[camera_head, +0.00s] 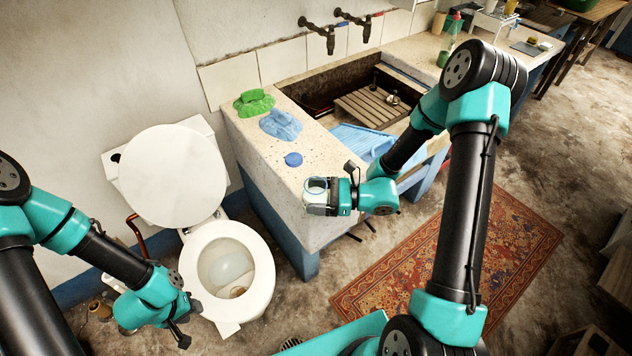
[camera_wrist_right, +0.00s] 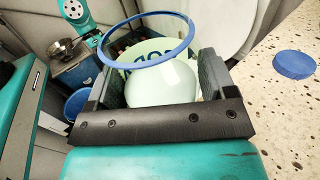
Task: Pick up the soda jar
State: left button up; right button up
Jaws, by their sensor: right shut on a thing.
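The soda jar (camera_head: 315,197) is a pale jar with a blue rim, at the counter's front edge in the head view. In the right wrist view the jar (camera_wrist_right: 160,82) shows its open blue-rimmed mouth, white contents and part of its lettering. My right gripper (camera_head: 333,196) is shut on the jar, with one finger on each side. The head view does not show clearly whether the jar's base touches the counter. My left gripper (camera_head: 188,322) is open and empty, low in front of the toilet.
A round blue lid (camera_head: 293,159) lies on the speckled counter (camera_head: 262,172), with a blue cloth (camera_head: 281,125) and a green cloth (camera_head: 254,102) behind it. The toilet (camera_head: 228,270) stands left of the counter. A blue washboard (camera_head: 360,140) leans in the trough. A patterned rug (camera_head: 500,240) covers the floor.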

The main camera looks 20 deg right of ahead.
jog(key=shift+s+a, duration=0.15)
jog(key=shift+s, duration=0.25)
jog(key=shift+w+a+r, duration=0.1)
jog(key=shift+w+r, duration=0.15)
jog(key=shift+w, duration=0.2)
jog(key=w+d+r+m+t+h, duration=0.1)
jog(key=w+r+m+t+h, duration=0.1)
jog(key=w+m+t+h, duration=0.3)
jog(key=w+d+r+m+t+h, duration=0.1)
jog(key=w+r+m+t+h, duration=0.2)
jog(key=w+h, duration=0.3)
jog(key=shift+w+d+m+t, duration=0.2)
jog(key=shift+w+m+t, duration=0.7)
jog(key=shift+w, duration=0.5)
jog(key=shift+a+r, duration=0.1)
